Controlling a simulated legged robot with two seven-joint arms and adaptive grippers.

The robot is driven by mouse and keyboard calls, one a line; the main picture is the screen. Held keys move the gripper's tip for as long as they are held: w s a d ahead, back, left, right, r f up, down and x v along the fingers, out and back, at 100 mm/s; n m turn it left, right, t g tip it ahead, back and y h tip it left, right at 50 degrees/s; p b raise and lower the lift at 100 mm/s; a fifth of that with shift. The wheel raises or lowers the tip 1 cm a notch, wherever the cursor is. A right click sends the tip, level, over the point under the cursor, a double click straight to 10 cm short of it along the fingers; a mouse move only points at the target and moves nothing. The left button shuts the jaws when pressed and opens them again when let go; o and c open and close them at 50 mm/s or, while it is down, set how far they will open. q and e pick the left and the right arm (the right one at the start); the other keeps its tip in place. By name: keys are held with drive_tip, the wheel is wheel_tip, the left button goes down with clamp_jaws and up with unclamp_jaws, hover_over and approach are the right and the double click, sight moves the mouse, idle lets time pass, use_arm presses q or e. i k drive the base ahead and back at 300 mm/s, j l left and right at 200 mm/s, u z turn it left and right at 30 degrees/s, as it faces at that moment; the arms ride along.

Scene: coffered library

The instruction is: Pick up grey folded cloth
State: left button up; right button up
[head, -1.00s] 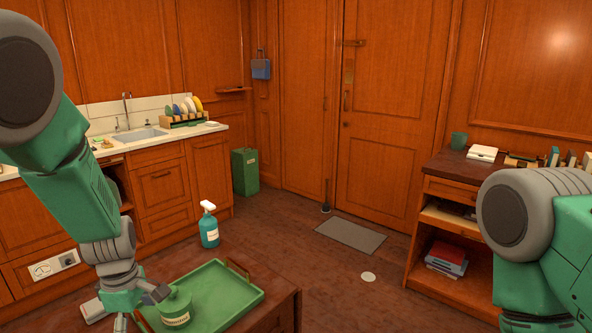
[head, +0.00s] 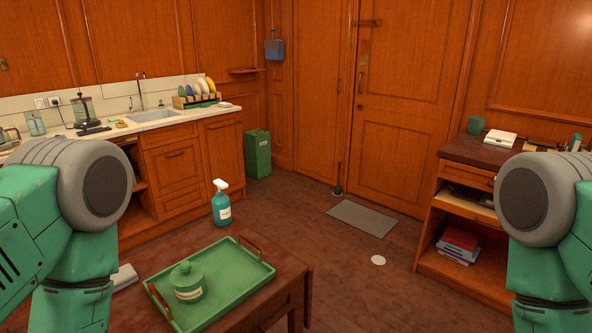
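A pale grey flat item (head: 124,277), which may be the folded cloth, lies on the wooden table left of the green tray. My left arm hides part of it, so I cannot tell its full shape. A green lidded jar (head: 187,282) with a label stands upright on the left part of the green tray (head: 247,279). Neither gripper shows in the head view; only the upper parts of my arms are visible at the left and right edges.
The wooden table (head: 285,283) is in front. A spray bottle (head: 221,203) stands just beyond the tray. The sink counter (head: 160,123) is at left, a shelf cabinet (head: 458,215) at right. A grey mat (head: 364,218) and a white disc (head: 378,260) lie on the open floor.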

sight(127, 276)
drive_tip(key=u, duration=1.3)
drive_tip(key=z, duration=0.15)
